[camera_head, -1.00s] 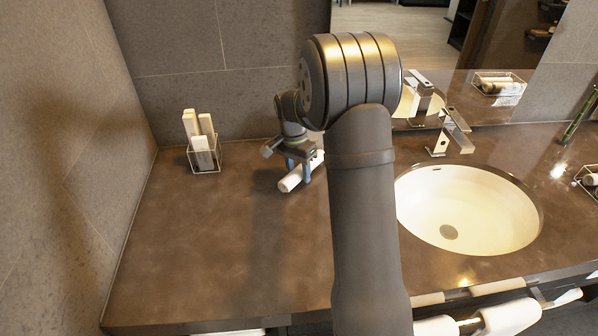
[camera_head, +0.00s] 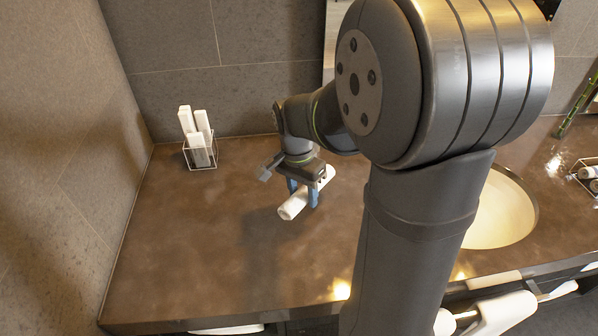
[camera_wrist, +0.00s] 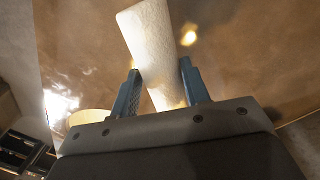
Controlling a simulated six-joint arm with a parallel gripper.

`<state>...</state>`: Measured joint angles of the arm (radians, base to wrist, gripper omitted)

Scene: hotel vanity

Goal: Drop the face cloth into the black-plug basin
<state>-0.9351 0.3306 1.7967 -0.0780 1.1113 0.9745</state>
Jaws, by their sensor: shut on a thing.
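The face cloth (camera_head: 292,209) is a white roll, held at a slant. It also fills the middle of the wrist view (camera_wrist: 150,45). My gripper (camera_head: 303,198) is shut on it, with a blue finger on each side of the roll. The cloth appears to be above the counter, left of the basin. A cream oval basin (camera_head: 503,215) is set into the counter at the right, its left part hidden behind my arm. Its plug is hidden now, so its colour cannot be told. A pale rim at the left of the wrist view (camera_wrist: 90,117) looks like a basin.
A clear holder with white rolls (camera_head: 200,152) stands at the back left of the brown counter (camera_head: 190,255). A wire basket (camera_head: 588,178) and a green stalk (camera_head: 576,108) are at the right. White towels (camera_head: 505,312) hang at the front edge. The counter's left half is mostly clear.

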